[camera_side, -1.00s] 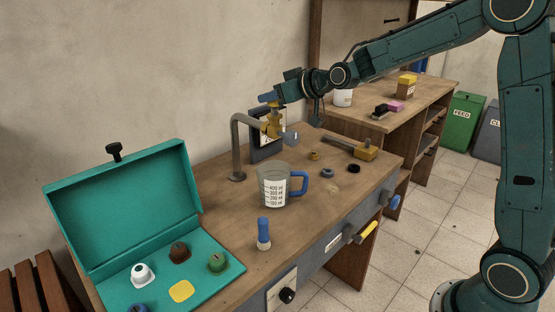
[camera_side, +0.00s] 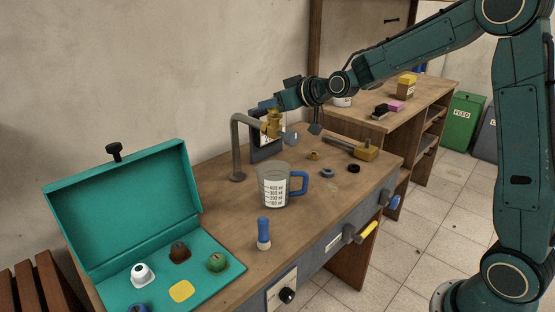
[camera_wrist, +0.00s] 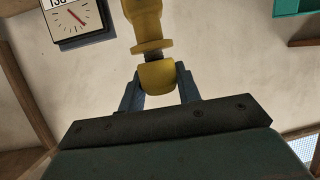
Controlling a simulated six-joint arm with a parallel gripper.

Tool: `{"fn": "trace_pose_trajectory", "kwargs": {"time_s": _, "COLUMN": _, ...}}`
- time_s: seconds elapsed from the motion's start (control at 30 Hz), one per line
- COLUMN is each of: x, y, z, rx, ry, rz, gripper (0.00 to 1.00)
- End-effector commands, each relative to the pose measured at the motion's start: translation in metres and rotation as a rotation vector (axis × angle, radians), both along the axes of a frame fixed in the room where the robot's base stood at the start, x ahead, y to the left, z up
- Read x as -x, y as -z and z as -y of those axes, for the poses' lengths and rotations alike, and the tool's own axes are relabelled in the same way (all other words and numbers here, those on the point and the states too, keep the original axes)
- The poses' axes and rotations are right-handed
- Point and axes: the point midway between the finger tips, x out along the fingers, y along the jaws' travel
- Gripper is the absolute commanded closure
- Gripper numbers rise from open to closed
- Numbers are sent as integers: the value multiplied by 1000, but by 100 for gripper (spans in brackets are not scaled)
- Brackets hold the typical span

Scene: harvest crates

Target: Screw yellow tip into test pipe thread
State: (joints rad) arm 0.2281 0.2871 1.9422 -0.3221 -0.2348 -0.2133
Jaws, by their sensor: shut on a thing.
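The test pipe (camera_side: 236,152) is a grey bent tube standing on the bench, with a brass fitting at its upper end. My gripper (camera_side: 268,104) is at this end, its blue fingers shut on the yellow tip (camera_wrist: 157,76). In the wrist view the tip sits between both fingers (camera_wrist: 160,88), against or very close to the collar of the yellow-brass fitting (camera_wrist: 145,22), and looks roughly in line with it.
A dial gauge (camera_wrist: 75,18) is close behind the pipe. A measuring jug (camera_side: 272,187) and a blue-topped tool (camera_side: 263,236) stand nearer the front. An open teal case (camera_side: 125,205) holds several coloured tips and a bare yellow spot. A mallet (camera_side: 366,153) lies to the right.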

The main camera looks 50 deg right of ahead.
Motion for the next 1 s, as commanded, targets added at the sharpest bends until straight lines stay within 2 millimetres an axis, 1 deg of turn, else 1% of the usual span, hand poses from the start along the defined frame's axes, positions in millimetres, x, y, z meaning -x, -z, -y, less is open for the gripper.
{"fn": "trace_pose_trajectory", "kwargs": {"time_s": 0.07, "x": 0, "y": 1, "z": 0, "rx": 0, "ry": 0, "rz": 0, "gripper": 89}}
{"fn": "trace_pose_trajectory", "kwargs": {"time_s": 0.1, "x": 0, "y": 2, "z": 0, "rx": 0, "ry": 0, "rz": 0, "gripper": 65}}
{"fn": "trace_pose_trajectory", "kwargs": {"time_s": 0.17, "x": 0, "y": 1, "z": 0, "rx": 0, "ry": 0, "rz": 1, "gripper": 53}}
{"fn": "trace_pose_trajectory", "kwargs": {"time_s": 0.2, "x": 0, "y": 1, "z": 0, "rx": 0, "ry": 0, "rz": 1, "gripper": 45}}
{"fn": "trace_pose_trajectory", "kwargs": {"time_s": 0.23, "x": 0, "y": 1, "z": 0, "rx": 0, "ry": 0, "rz": 1, "gripper": 41}}
{"fn": "trace_pose_trajectory", "kwargs": {"time_s": 0.67, "x": 3, "y": 0, "z": 0, "rx": 0, "ry": 0, "rz": 0, "gripper": 41}}
{"fn": "trace_pose_trajectory", "kwargs": {"time_s": 0.87, "x": 14, "y": -5, "z": 2, "rx": 1, "ry": 1, "rz": 1, "gripper": 41}}
{"fn": "trace_pose_trajectory", "kwargs": {"time_s": 1.0, "x": 27, "y": -11, "z": 3, "rx": 1, "ry": 1, "rz": 2, "gripper": 41}}
